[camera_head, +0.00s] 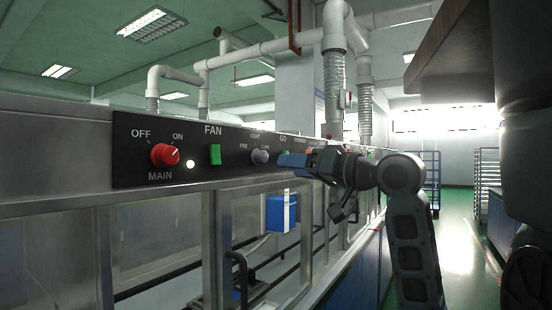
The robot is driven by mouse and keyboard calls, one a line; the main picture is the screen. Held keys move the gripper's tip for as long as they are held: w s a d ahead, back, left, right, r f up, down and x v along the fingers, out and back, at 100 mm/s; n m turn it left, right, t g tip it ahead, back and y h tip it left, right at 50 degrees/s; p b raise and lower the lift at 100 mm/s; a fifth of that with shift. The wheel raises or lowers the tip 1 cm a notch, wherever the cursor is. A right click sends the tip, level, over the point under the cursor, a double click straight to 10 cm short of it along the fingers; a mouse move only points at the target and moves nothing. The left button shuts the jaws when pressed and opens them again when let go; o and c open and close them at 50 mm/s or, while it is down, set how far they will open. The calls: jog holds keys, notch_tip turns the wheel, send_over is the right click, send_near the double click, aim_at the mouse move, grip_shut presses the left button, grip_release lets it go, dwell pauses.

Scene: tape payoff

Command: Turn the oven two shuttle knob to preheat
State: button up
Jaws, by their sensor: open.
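A long black control panel (128,158) runs along the oven front. A grey knob (260,156) on it has small lettering around it, with "PRE" on its left; I cannot read which oven it belongs to. My gripper (284,161), with blue fingers, is open and just right of this knob, seemingly with nothing in it. I cannot tell how far it is from the panel. The gripper and wrist hide part of the panel, with whatever knobs sit behind them.
A red MAIN knob (164,155), a lit white lamp (190,163) and a green FAN switch (215,154) are left on the panel. Metal-framed openings lie below. A blue box (281,213) is behind the frame. The green floor (462,250) at right is clear, with racks (487,180) beyond.

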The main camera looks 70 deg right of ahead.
aim_at(265, 157)
jog(key=w, duration=0.2)
jog(key=w+r+n+y, duration=0.1)
jog(key=w, duration=0.1)
jog(key=w+r+n+p, duration=0.1)
jog(key=w, duration=0.1)
jog(key=shift+w+r, duration=0.1)
jog(key=shift+w, duration=0.2)
jog(key=c, duration=1.1)
